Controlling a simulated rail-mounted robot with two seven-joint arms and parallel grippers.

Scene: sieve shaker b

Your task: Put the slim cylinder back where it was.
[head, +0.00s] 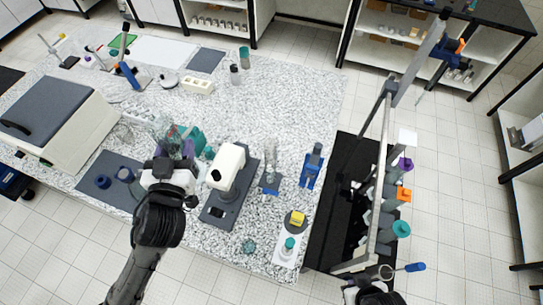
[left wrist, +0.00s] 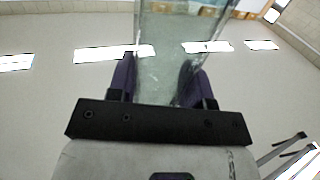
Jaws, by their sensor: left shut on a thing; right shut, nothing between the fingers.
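My left gripper (head: 187,148) is shut on a clear, straight-walled glass vessel, which looks like the slim cylinder (left wrist: 180,50). In the left wrist view it stands between the two dark purple fingers and runs out of the top of the picture. In the head view my left gripper is over the front left part of the speckled bench (head: 290,110), and its wrist hides most of the vessel. My right gripper (head: 385,272) is only partly visible at the bottom edge, right of the bench, shut and empty.
A white and dark instrument (head: 230,168) stands just right of my left gripper. Teal items (head: 195,137) sit close behind the gripper. A tall rack (head: 385,175) stands right of the bench. The back right bench is clear.

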